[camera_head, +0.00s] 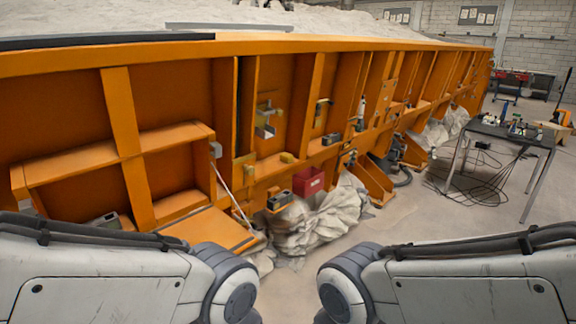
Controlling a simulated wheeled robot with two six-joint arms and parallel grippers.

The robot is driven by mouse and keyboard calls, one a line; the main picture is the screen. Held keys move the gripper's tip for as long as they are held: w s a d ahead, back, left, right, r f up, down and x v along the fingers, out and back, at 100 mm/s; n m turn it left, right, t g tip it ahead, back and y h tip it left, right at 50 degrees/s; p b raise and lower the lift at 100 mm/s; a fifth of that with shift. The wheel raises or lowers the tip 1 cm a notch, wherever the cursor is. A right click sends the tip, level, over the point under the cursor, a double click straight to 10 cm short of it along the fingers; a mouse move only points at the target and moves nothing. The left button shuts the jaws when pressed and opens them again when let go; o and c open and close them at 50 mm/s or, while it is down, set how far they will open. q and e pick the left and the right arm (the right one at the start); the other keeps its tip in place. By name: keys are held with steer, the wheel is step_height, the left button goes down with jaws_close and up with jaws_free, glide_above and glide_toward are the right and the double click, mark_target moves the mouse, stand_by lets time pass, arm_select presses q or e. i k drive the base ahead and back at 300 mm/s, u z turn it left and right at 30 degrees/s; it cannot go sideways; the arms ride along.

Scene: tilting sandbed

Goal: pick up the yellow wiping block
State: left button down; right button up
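I cannot single out the yellow wiping block with certainty. My two arms come in from the lower left and lower right. Neither gripper is in view; only upper arm links and joints show.
A red bin (308,181) stands below the wall beside crumpled grey-white sheeting (317,221). A dark table (510,135) with bottles and tools stands at the right, with loose cables on the floor (410,215) near it. Clear floor lies between the sheeting and table.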

mark_target(286, 157)
steer(key=z, duration=0.55)
steer(key=i, duration=0.65)
steer(key=z, duration=0.6)
steer(key=i, duration=1.25)
steer(key=u, duration=0.5)
steer(key=i, duration=0.8)
steer(key=u, duration=1.2)
steer(key=i, duration=0.5)
steer(key=u, duration=0.35)
